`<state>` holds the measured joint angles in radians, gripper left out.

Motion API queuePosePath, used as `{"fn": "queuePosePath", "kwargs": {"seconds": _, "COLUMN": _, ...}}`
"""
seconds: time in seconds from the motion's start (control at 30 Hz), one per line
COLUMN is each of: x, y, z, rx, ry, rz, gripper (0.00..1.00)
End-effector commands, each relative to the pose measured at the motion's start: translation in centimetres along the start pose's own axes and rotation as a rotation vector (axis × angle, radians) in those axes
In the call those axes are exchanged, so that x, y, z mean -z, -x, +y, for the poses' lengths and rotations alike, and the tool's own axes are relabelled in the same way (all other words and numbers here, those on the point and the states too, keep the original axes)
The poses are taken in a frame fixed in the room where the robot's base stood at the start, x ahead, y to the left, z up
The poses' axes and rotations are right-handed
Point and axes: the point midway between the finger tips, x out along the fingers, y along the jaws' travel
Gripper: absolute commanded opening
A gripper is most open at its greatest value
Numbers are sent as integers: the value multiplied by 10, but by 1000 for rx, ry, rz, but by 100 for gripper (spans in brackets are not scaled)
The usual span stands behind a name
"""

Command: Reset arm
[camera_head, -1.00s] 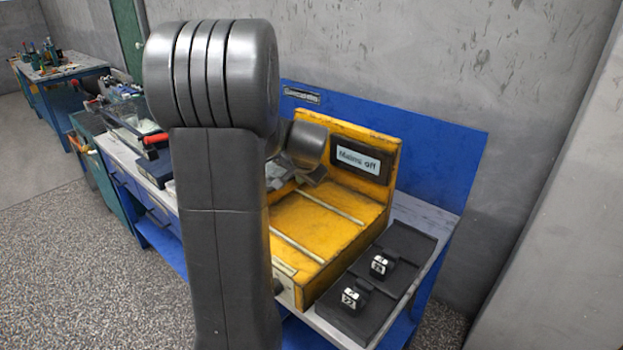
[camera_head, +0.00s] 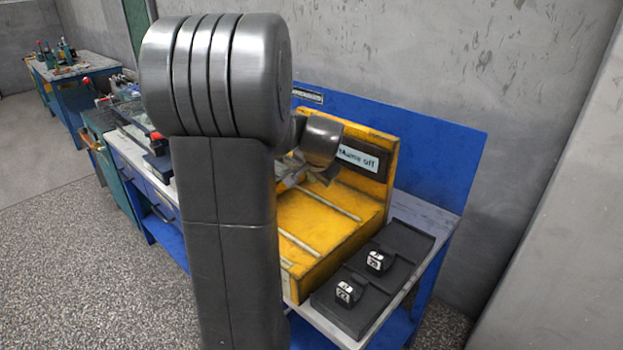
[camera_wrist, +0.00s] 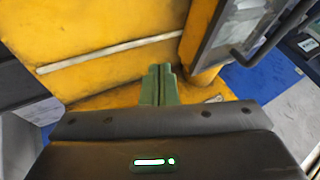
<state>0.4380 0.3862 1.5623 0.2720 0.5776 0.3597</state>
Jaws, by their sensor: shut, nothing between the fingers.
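My gripper shows in the wrist view (camera_wrist: 160,72) as two green fingers closed together. Nothing is held between them. They are over the yellow workstation; whether they touch it I cannot tell. In the head view the yellow workstation (camera_head: 318,222) sits on the bench behind my arm, with a "Mains off" sign (camera_head: 362,158) on its upright back. My wrist covers the sign's left edge, and my arm hides the workstation's left part and most of my gripper.
A black tray (camera_head: 408,240) with two small dark, white-marked blocks (camera_head: 379,261) lies right of the workstation. A blue panel (camera_head: 440,155) and grey wall stand behind. Cluttered benches (camera_head: 85,75) are at the left. Speckled floor (camera_head: 90,250) is open at front left.

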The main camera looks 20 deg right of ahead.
Motion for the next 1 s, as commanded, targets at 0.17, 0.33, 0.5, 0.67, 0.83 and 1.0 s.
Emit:
{"fn": "queuePosePath", "kwargs": {"seconds": 0.17, "x": 0, "y": 30, "z": 0, "rx": 1, "ry": 0, "rz": 3, "gripper": 0}}
{"fn": "queuePosePath", "kwargs": {"seconds": 0.33, "x": 0, "y": 57, "z": 0, "rx": 0, "ry": 1, "rz": 2, "gripper": 0}}
{"fn": "queuePosePath", "kwargs": {"seconds": 0.5, "x": 0, "y": 73, "z": 0, "rx": 0, "ry": 0, "rz": 1, "gripper": 0}}
{"fn": "queuePosePath", "kwargs": {"seconds": 0.67, "x": 0, "y": 78, "z": 1, "rx": -2, "ry": 0, "rz": -2, "gripper": 0}}
{"fn": "queuePosePath", "kwargs": {"seconds": 0.83, "x": 0, "y": 78, "z": 1, "rx": -2, "ry": 0, "rz": -2, "gripper": 0}}
{"fn": "queuePosePath", "kwargs": {"seconds": 1.0, "x": -1, "y": 76, "z": 1, "rx": -2, "ry": 0, "rz": -2, "gripper": 0}}
